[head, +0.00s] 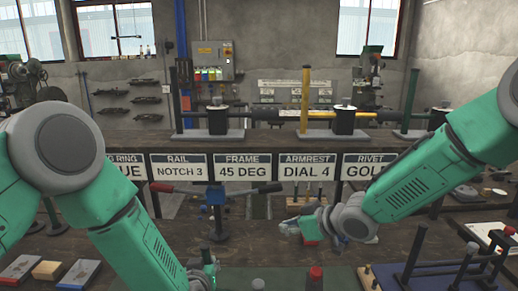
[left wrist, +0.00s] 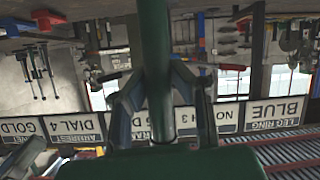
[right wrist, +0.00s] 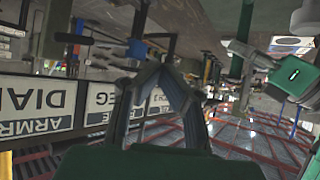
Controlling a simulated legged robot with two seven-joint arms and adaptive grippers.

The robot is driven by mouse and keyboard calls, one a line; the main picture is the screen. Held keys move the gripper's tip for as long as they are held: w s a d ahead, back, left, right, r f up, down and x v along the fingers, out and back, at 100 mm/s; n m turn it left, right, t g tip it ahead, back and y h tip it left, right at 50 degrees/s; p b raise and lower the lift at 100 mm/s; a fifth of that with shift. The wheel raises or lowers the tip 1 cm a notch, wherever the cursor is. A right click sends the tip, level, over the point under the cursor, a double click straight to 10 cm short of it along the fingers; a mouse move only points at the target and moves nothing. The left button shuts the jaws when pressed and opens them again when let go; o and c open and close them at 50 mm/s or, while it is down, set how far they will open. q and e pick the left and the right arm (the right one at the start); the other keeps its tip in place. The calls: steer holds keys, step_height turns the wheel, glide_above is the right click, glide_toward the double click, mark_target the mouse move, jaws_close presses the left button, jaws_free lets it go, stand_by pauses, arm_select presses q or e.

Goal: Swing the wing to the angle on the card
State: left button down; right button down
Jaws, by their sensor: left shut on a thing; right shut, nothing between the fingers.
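The FRAME card (head: 241,168) reads 45 DEG and hangs with other cards below the rear shelf. My left gripper (head: 207,275) is low at the bottom edge of the head view, partly cut off. In the left wrist view it (left wrist: 160,110) is shut around a dark green bar (left wrist: 154,45). I cannot tell whether this bar belongs to the wing; no part is clearly identifiable as the wing. My right gripper (head: 295,229) is shut and empty above the bench; its fingers meet in the right wrist view (right wrist: 158,72).
Other cards read RAIL NOTCH 3 (head: 180,168), ARMREST DIAL 4 (head: 307,167) and RIVET GOLD.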

steer(key=a+r+m+g+h, duration=0.2)
steer(key=a+h, duration=0.1)
steer(key=a, duration=0.2)
steer(key=m+g+h, duration=0.2)
steer(key=g+h, duration=0.1)
steer(key=h, duration=0.1)
glide_above(258, 279)
steer(key=w+d, duration=0.1)
steer(key=w, duration=0.2)
step_height(258, 279, down, 10)
steer(key=shift+r, duration=0.25)
stand_by(0.8)
steer(key=shift+s+a, duration=0.2)
steer(key=shift+s, duration=0.5)
steer(key=shift+s+a, duration=0.2)
steer(key=shift+s, duration=0.6)
